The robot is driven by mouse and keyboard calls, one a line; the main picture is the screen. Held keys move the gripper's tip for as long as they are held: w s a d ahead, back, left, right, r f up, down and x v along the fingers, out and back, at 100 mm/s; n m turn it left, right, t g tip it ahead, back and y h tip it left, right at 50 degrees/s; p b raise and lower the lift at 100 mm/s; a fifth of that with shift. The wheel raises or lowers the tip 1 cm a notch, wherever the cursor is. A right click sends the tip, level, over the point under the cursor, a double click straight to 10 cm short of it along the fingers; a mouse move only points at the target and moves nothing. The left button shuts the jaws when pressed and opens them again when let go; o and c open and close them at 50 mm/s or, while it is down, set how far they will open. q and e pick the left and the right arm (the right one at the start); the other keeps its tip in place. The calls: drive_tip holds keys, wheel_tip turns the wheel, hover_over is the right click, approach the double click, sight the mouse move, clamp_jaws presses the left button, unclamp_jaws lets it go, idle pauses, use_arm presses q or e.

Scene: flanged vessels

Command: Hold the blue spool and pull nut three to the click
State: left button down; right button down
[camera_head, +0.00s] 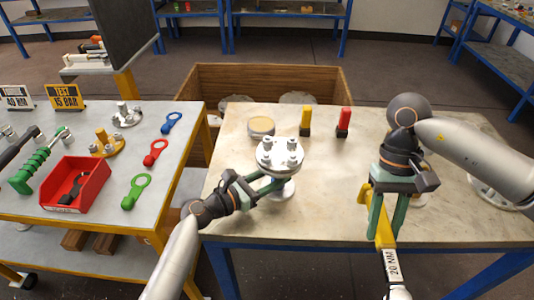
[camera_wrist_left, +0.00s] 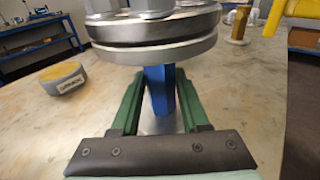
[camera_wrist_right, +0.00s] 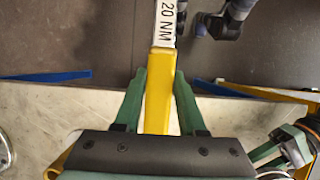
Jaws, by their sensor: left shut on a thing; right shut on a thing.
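The blue spool (camera_wrist_left: 160,90) stands upright on the light workbench, with a round grey flange (camera_head: 280,153) on top carrying several bolts and nuts. My left gripper (camera_head: 274,184) is shut around the spool's blue neck, just under the flange; its fingers show on both sides of the neck in the left wrist view. My right gripper (camera_head: 378,225) is shut on the yellow handle of a torque wrench (camera_wrist_right: 158,85) marked "20 NM". The wrench points past the bench's front edge, clear of the spool and nuts. I cannot tell which nut is number three.
The left table holds a red bin (camera_head: 90,168), coloured ring spanners (camera_head: 136,191) and signs. A wooden crate (camera_head: 225,85) stands behind. The bench's middle is clear.

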drive_tip(key=shift+r, duration=0.1)
idle(0.7)
drive_tip(key=w+a+r+m+t+y, duration=0.2)
drive_tip(key=w+a+r+m, duration=0.3)
drive_tip(key=w+r+m, duration=0.3)
drive_tip(key=w+a+r+m+t+y, duration=0.3)
drive_tip(key=w+a+r+m, duration=0.3)
drive_tip(key=m, duration=0.4)
drive_tip(key=shift+w+d+f, duration=0.2)
drive_tip(key=shift+w+f, duration=0.05)
drive_tip(key=shift+f, duration=0.55)
drive_tip(key=shift+w+d+f, duration=0.15)
drive_tip(key=shift+w+f, duration=0.05)
drive_tip(key=shift+f, duration=0.6)
drive_tip(key=shift+w+d+f, duration=0.2)
drive_tip(key=shift+w+f, duration=0.05)
drive_tip(key=shift+f, duration=0.55)
drive_tip(key=shift+f, duration=0.2)
drive_tip(key=shift+f, duration=1)
drive_tip(key=shift+s, duration=0.15)
